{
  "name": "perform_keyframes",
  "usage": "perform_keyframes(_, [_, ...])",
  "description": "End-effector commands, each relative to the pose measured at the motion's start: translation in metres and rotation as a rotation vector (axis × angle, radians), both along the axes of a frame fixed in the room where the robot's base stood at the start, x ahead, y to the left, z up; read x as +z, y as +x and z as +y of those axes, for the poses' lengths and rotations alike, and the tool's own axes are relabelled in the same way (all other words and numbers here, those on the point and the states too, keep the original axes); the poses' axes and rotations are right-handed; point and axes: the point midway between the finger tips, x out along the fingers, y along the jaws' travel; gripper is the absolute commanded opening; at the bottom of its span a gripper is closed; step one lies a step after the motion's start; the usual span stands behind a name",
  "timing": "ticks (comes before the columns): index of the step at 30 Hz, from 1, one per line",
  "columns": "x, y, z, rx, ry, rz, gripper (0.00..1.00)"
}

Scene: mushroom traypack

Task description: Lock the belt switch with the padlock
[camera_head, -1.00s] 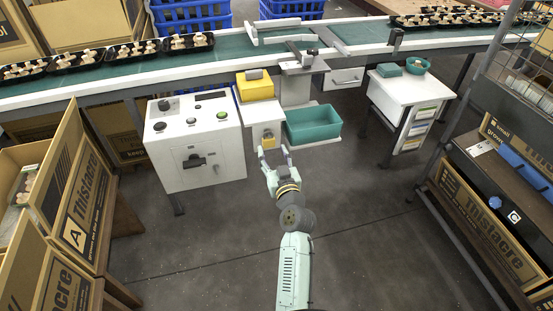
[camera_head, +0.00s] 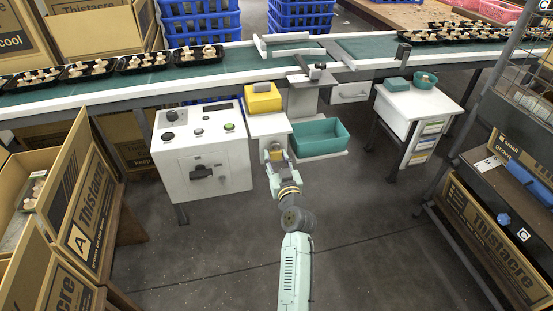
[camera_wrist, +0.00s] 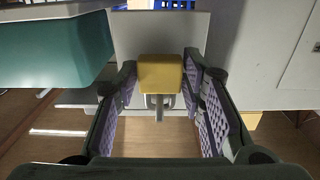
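A yellow padlock (camera_head: 275,154) is at the front of a small white stand (camera_head: 268,127). In the wrist view the yellow padlock body (camera_wrist: 160,72) shows in front of a grey plate, with a grey metal part below it. My gripper (camera_head: 281,163) is at the padlock. In the wrist view my gripper (camera_wrist: 158,80) is open, with a purple-padded finger on each side of the padlock and a gap visible. The white control cabinet (camera_head: 172,179) stands to the left. A dark rotary handle (camera_head: 202,172) on its front looks like the belt switch.
A teal bin (camera_head: 320,139) sits just right of the stand. A yellow box (camera_head: 263,99) is on top of the stand. The conveyor (camera_head: 215,72) with mushroom trays runs behind. A white drawer unit (camera_head: 418,105) stands at right. The floor in front is clear.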

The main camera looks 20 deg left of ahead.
Motion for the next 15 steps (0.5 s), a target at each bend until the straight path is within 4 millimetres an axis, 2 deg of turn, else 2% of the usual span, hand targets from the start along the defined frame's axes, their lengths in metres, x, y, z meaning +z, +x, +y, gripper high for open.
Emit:
perform_keyframes(8, [0.0, -0.0001, -0.0002, 0.0, 0.0, 0.0, 0.16])
perform_keyframes(15, [0.0032, 0.0, -0.0002, 0.0, 0.0, -0.001, 0.15])
